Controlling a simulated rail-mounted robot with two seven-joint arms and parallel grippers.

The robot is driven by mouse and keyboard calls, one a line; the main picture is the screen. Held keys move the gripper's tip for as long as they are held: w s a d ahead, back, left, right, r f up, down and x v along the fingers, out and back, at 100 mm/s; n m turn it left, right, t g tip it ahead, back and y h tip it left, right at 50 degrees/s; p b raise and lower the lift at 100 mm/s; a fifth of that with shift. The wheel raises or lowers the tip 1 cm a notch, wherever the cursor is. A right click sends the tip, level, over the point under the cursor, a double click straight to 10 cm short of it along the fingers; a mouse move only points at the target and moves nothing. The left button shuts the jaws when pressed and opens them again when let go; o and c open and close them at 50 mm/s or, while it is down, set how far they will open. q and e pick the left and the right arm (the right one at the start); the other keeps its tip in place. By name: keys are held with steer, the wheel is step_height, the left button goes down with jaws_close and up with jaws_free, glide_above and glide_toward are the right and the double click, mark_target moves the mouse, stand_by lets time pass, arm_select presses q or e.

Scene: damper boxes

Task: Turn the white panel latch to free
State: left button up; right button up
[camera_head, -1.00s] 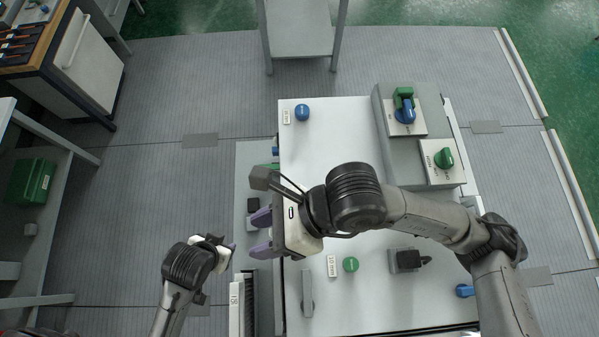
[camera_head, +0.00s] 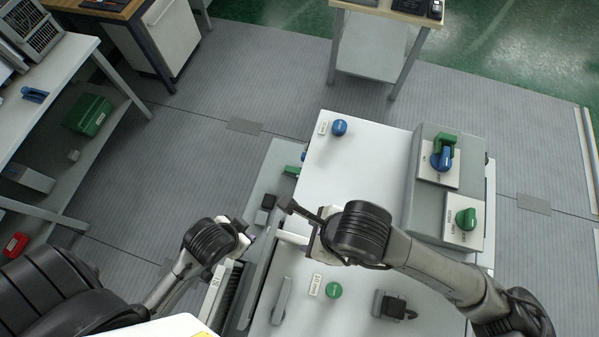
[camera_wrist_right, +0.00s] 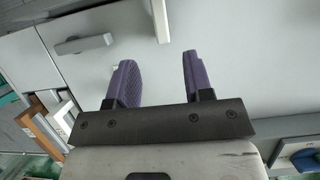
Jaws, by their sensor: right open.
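The white panel (camera_head: 352,190) is the pale top of the cabinet in front of me. A pale grey bar-shaped handle (camera_head: 282,300) lies on its near left part. A short white bar (camera_head: 292,237) shows beside my right gripper (camera_head: 312,243); I cannot tell which of these is the latch. In the right wrist view my right gripper (camera_wrist_right: 159,76) has its purple fingers apart, with nothing between them, over pale surface. A grey handle (camera_wrist_right: 85,44) and a white bar (camera_wrist_right: 161,20) lie beyond the fingertips. My left gripper (camera_head: 243,238) is at the cabinet's left edge, its fingers unclear.
A blue knob (camera_head: 339,127) and a green knob (camera_head: 333,290) stand on the panel. A raised grey box (camera_head: 424,165) at right carries a blue switch (camera_head: 441,160) with a green piece and a green switch (camera_head: 466,218).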

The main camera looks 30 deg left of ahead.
mark_target(295, 238)
steer(key=p+x, duration=0.2)
steer(key=x, duration=0.6)
steer(key=shift+a+f, duration=0.2)
steer(key=shift+x, duration=0.95)
jaws_close()
